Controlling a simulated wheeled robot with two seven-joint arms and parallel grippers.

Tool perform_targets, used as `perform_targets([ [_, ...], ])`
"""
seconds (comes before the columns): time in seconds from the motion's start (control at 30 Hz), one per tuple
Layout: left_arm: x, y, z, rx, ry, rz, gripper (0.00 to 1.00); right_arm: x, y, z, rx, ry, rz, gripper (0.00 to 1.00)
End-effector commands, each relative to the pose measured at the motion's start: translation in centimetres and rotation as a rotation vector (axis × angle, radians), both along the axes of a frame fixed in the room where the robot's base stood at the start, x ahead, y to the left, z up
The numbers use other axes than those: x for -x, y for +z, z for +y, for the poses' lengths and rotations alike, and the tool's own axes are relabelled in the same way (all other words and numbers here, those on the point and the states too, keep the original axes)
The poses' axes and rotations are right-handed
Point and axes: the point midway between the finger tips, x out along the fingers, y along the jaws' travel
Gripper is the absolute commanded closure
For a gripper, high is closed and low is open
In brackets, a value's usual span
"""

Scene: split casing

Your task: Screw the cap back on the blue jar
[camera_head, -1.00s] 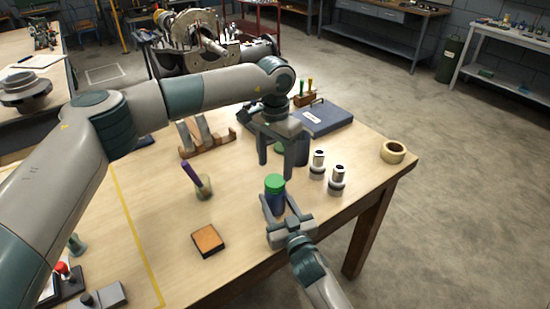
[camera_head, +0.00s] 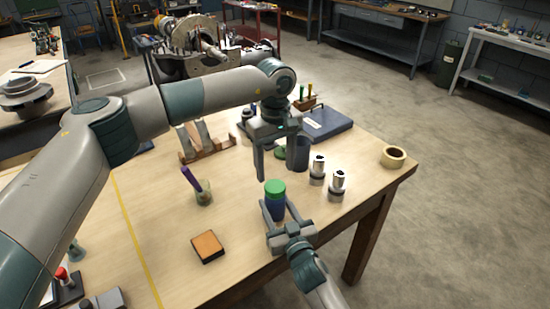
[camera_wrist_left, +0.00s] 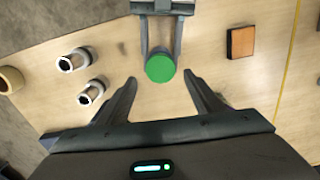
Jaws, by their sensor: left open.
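The blue jar (camera_head: 276,208) is upright at the front of the table with the green cap (camera_head: 275,187) on its top; how far the cap is threaded cannot be seen. My right gripper (camera_head: 277,214) has its fingers on both sides of the jar body, shut on it. My left gripper (camera_head: 275,168) is open and empty, pointing down, above and behind the jar. In the left wrist view, the cap (camera_wrist_left: 160,68) shows centred between and slightly beyond the left fingertips (camera_wrist_left: 160,77), apart from them.
Two metal-topped cylinders (camera_head: 318,170) (camera_head: 337,185) and a dark cup (camera_head: 301,154) stand close to the right. A green disc (camera_head: 281,153) lies behind my left gripper. An orange-topped block (camera_head: 207,246) and a glass holding a purple item (camera_head: 203,194) are left. A tape roll (camera_head: 393,156) is at the right corner.

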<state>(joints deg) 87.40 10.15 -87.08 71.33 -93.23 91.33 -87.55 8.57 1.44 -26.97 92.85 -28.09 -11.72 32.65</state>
Motion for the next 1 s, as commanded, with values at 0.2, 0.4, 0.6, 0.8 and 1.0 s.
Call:
perform_targets([
  [0.2, 0.0, 0.2, 0.0, 0.001, 0.323, 0.002, 0.40, 0.0, -0.2, 0.0, 0.001, 0.000, 0.003, 1.00],
  [0.4, 0.0, 0.4, 0.0, 0.000, 0.626, 0.002, 0.40, 0.0, -0.2, 0.0, 0.001, 0.000, 0.003, 1.00],
  [0.6, 0.0, 0.7, 0.0, 0.001, 0.928, 0.003, 0.40, 0.0, -0.2, 0.0, 0.001, 0.000, 0.003, 1.00],
  [0.8, 0.0, 0.9, 0.0, 0.003, 1.229, 0.004, 0.40, 0.0, -0.2, 0.0, 0.001, 0.000, 0.003, 1.00],
  [1.0, 0.0, 1.1, 0.0, 0.002, 1.532, 0.004, 0.40, 0.0, -0.2, 0.0, 0.001, 0.000, 0.003, 1.00],
])
